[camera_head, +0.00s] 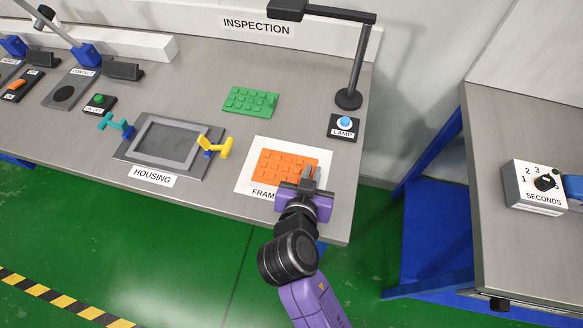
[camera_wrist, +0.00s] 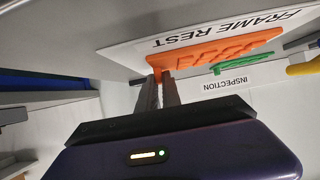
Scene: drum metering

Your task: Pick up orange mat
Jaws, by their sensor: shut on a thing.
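The orange mat (camera_head: 284,166) is a studded pad over the white frame rest sheet (camera_head: 247,181) near the bench's front right. My gripper (camera_head: 309,178) reaches it from the front and is shut on its near right part. In the wrist view, my two fingers (camera_wrist: 160,82) meet the edge of the orange mat (camera_wrist: 215,52), close above the white sheet (camera_wrist: 130,50). I cannot tell whether the mat is lifted clear of the sheet.
A similar green mat (camera_head: 250,100) lies behind. The grey housing (camera_head: 168,142) with yellow (camera_head: 218,146) and teal (camera_head: 112,124) clamps stands to the left. The lamp button (camera_head: 344,124) and lamp post (camera_head: 355,70) are back right. A gap separates the right bench with the seconds dial (camera_head: 540,187).

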